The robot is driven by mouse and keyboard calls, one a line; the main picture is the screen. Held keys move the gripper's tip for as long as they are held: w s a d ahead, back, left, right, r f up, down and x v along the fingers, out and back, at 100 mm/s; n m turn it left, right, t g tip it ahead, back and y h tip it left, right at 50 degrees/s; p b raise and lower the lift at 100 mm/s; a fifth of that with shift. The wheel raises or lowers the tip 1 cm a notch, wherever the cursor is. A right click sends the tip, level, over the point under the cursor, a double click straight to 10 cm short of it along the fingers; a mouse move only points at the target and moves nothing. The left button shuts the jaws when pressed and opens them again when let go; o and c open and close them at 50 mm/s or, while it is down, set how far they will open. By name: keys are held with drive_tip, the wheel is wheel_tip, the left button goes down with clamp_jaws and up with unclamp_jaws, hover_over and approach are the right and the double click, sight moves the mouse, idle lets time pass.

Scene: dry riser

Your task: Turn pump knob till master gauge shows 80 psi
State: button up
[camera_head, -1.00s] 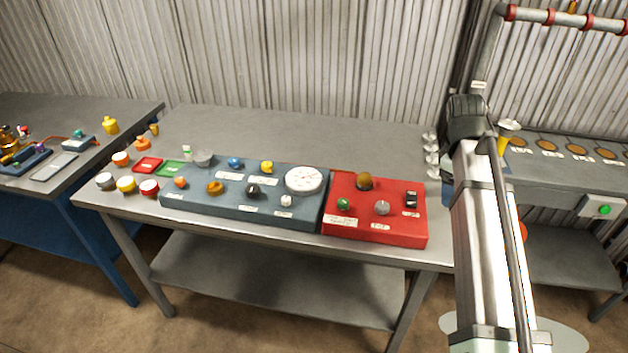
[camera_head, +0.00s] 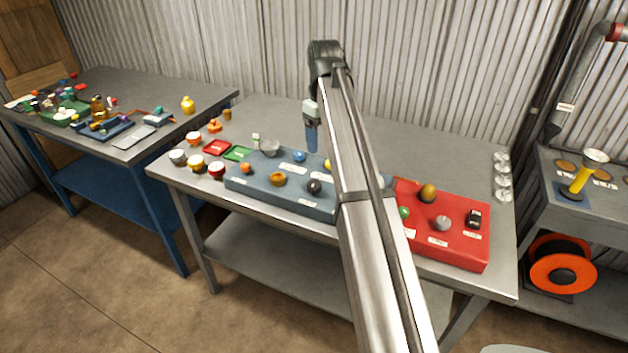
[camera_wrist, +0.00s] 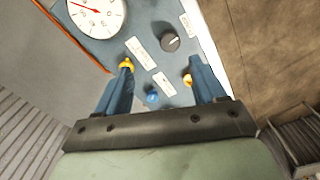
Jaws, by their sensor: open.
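The blue-grey panel (camera_head: 250,185) holds several knobs: black (camera_head: 314,186) (camera_wrist: 169,42), brass (camera_head: 278,179), orange (camera_head: 246,167) and blue (camera_head: 299,156) (camera_wrist: 152,97). The round white gauge (camera_wrist: 97,15) is cut off at the wrist view's top left, its red needle pointing left and slightly up; its value is not legible. My arm hides it in the head view. Labels are too small to read, so I cannot tell which knob is the pump knob.
A red panel (camera_head: 465,253) at right carries a green knob (camera_head: 403,212), a grey knob (camera_head: 442,223) and a black switch (camera_head: 473,218). Cups and red and green trays (camera_head: 217,147) lie left of the blue panel. The table's back (camera_head: 420,135) is mostly clear.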

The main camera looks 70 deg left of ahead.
sight(314, 183)
drive_tip(key=f, duration=0.4)
drive_tip(key=s+a+f, duration=0.1)
drive_tip(key=f, duration=0.4)
drive_tip(key=s+f, duration=0.1)
drive_tip(key=f, duration=0.4)
drive_tip(key=shift+s+a+f, duration=0.1)
drive_tip(key=shift+a, duration=0.05)
drive_tip(key=shift+c, duration=0.2)
drive_tip(key=c, duration=1)
drive_tip(key=shift+m, duration=2.5)
drive_tip(key=o, duration=1)
